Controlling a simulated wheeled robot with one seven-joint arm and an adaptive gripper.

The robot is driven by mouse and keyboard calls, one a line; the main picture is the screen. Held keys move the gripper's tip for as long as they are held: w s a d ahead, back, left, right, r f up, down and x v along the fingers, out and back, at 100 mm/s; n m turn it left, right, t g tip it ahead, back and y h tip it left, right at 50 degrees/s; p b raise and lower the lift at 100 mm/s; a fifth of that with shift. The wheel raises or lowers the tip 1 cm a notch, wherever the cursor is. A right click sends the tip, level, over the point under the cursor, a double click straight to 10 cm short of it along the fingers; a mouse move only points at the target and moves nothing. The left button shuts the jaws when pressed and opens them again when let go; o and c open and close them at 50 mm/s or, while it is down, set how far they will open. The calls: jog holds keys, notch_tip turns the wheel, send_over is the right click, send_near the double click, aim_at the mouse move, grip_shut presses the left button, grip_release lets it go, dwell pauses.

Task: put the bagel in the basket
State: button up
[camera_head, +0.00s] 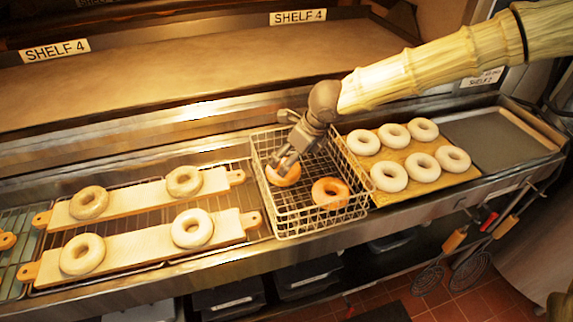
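A wire basket (308,224) stands on the metal counter in the middle. Two golden-brown bagels are inside it. One golden bagel (293,178) is in the left part, under my gripper (283,167). The other golden bagel (330,194) lies in the front right part, clear of my gripper. My arm comes in from the upper right, and my gripper points down into the basket. Its fingertips are at the left golden bagel and cover part of it. I cannot tell whether they grip it or whether that bagel rests on the basket floor.
Left of the basket, two boards (150,203) (142,248) on a wire rack hold pale bagels. Right of it, a tray (432,197) holds several white bagels, with an empty dark tray (500,140) beyond. Skimmers hang at the front right. A shelf edge runs behind.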

jog(key=shift+v, duration=2.6)
